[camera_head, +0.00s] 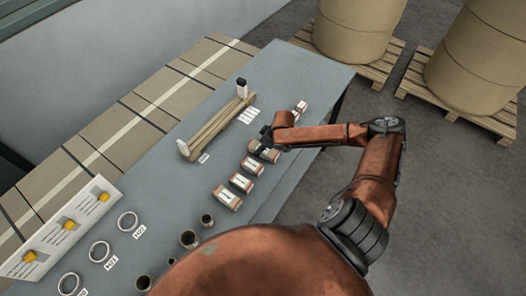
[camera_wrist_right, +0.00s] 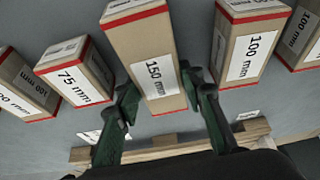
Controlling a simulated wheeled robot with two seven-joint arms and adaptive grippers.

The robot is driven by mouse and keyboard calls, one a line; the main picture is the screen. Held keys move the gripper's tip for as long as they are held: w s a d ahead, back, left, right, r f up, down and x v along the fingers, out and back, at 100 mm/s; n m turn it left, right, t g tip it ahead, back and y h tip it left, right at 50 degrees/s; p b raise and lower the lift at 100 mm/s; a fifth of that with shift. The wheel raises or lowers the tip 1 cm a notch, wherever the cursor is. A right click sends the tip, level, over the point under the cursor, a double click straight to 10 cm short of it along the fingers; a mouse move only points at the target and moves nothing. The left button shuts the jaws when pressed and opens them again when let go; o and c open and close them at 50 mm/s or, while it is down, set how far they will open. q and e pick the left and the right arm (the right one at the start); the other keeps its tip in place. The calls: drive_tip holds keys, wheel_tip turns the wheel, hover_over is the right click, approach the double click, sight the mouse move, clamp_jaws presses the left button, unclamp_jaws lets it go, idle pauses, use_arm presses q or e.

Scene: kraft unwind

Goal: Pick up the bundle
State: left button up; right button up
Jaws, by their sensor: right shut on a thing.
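The bundle, a kraft-brown box with red edges and a white "150 mm" label (camera_wrist_right: 154,72), stands in the middle of the right wrist view. My right gripper (camera_wrist_right: 163,95) has its dark green fingers on both sides of it and is shut on it. In the head view my right gripper (camera_head: 268,142) is over the row of boxes, and its wrist covers part of the box there. I cannot tell whether the bundle is clear of the table. My left gripper is not in view.
More boxes (camera_head: 228,197) line the grey table (camera_head: 165,180). A wooden cradle (camera_head: 215,123) lies behind the row. Metal rings (camera_head: 99,251) lie at the near left.

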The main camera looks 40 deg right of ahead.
clamp_jaws()
